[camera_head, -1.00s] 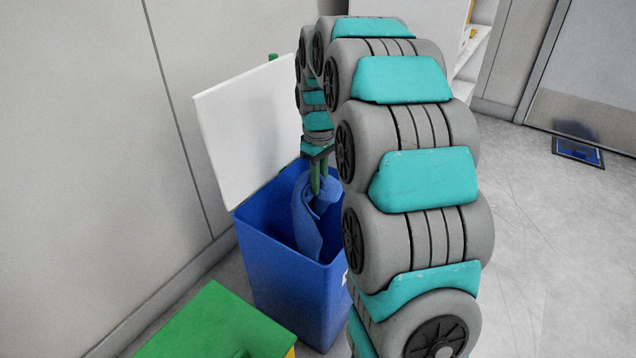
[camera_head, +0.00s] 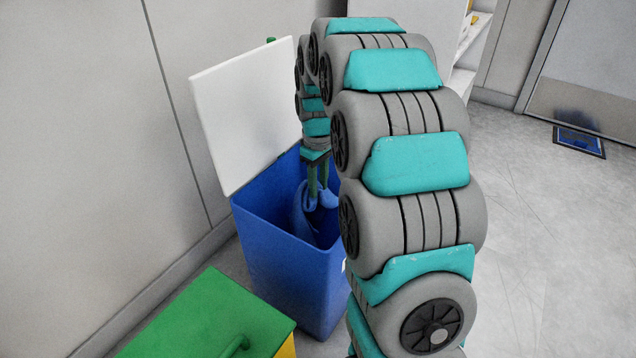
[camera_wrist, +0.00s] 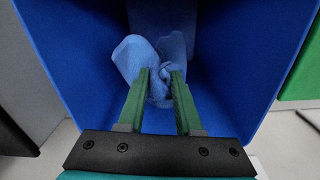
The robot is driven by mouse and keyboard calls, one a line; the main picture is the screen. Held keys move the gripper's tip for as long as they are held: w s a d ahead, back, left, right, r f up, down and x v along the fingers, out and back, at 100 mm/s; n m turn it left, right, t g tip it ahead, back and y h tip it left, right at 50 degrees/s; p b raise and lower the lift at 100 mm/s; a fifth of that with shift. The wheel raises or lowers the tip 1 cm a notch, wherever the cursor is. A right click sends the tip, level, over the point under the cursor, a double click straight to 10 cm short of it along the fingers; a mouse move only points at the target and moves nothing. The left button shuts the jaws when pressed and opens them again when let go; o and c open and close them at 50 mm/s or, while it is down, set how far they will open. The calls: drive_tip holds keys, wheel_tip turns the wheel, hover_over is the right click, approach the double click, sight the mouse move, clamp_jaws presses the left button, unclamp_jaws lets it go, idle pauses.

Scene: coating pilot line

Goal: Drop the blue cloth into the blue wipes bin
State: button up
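The blue cloth (camera_wrist: 134,55) is crumpled inside the open blue wipes bin (camera_head: 285,270), below the rim. My gripper (camera_head: 318,188) points down into the bin with its green fingers apart. In the wrist view, a bunched part of the cloth lies between and just beyond the fingertips (camera_wrist: 161,72). I cannot tell whether the cloth still touches the fingers. The cloth's lower end and the bin floor are mostly hidden.
The bin's white lid (camera_head: 240,115) stands raised against the wall side. A green-lidded bin (camera_head: 205,320) stands in front at the lower left. My arm covers the bin's right side. Open floor (camera_head: 540,240) lies to the right.

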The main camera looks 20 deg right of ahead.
drive_tip(key=o, duration=1)
wheel_tip(320, 180, up, 6)
drive_tip(key=shift+f+p, duration=0.25)
drive_tip(key=shift+p, duration=0.8)
drive_tip(key=shift+r, duration=0.1)
wheel_tip(320, 180, up, 8)
drive_tip(key=shift+f, duration=0.2)
